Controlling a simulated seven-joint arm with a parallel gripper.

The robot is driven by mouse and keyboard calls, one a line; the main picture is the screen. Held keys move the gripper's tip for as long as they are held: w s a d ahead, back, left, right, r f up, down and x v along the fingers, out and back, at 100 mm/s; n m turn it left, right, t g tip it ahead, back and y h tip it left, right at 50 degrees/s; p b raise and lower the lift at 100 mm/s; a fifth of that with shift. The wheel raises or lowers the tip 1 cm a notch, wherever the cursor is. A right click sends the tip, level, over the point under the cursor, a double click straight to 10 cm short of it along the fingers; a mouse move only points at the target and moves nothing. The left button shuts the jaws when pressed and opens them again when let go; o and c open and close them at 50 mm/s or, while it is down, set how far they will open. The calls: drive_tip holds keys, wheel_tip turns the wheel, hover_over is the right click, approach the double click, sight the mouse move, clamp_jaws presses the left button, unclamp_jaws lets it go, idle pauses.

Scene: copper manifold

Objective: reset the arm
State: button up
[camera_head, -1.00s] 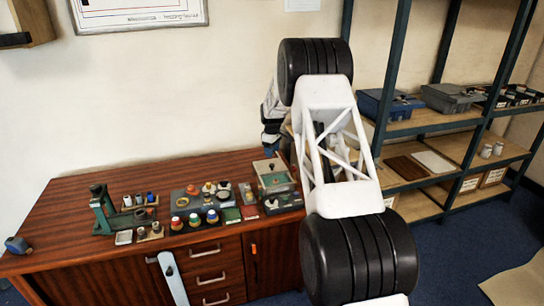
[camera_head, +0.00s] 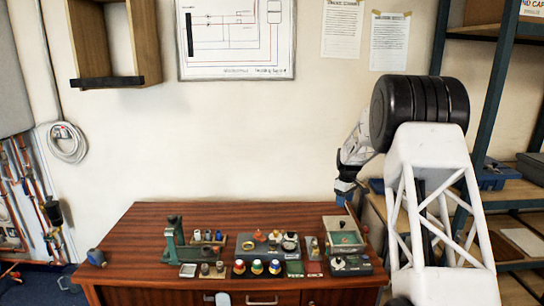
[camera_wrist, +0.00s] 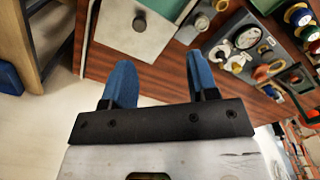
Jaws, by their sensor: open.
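In the head view my gripper (camera_head: 347,190) is small, beyond the right end of the wooden cabinet top (camera_head: 150,222), and partly hidden by my own arm. It is close to a green-and-grey box (camera_head: 343,233) at the cabinet's right end. I cannot tell its exact height above the top. It touches nothing that I can see.
A green stand (camera_head: 174,240), a grey fixture (camera_head: 268,245) and several coloured-top jars (camera_head: 257,267) stand on the cabinet. A shelf rack (camera_head: 497,90) is at the right behind my arm. A wall box (camera_head: 112,45) hangs upper left. The cabinet's left part is mostly clear.

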drive_tip(key=s+a+r+m, duration=0.1)
drive_tip(key=s+a+r, duration=0.2)
drive_tip(key=s+r, duration=0.6)
drive_tip(key=s+a+r+m+t, duration=0.1)
drive_tip(key=s+a+r+m, duration=0.3)
drive_tip(key=s, duration=0.8)
drive_tip(key=s+a+r+n, duration=0.1)
drive_tip(key=s+a+r, duration=0.1)
drive_tip(key=s+r, duration=0.75)
drive_tip(key=s+a+f+m, duration=0.2)
drive_tip(key=s, duration=1.7)
drive_tip(key=s+a+f+m+t, duration=0.1)
drive_tip(key=s+a+f+m, duration=0.1)
drive_tip(key=s, duration=1.7)
drive_tip(key=shift+f, duration=0.45)
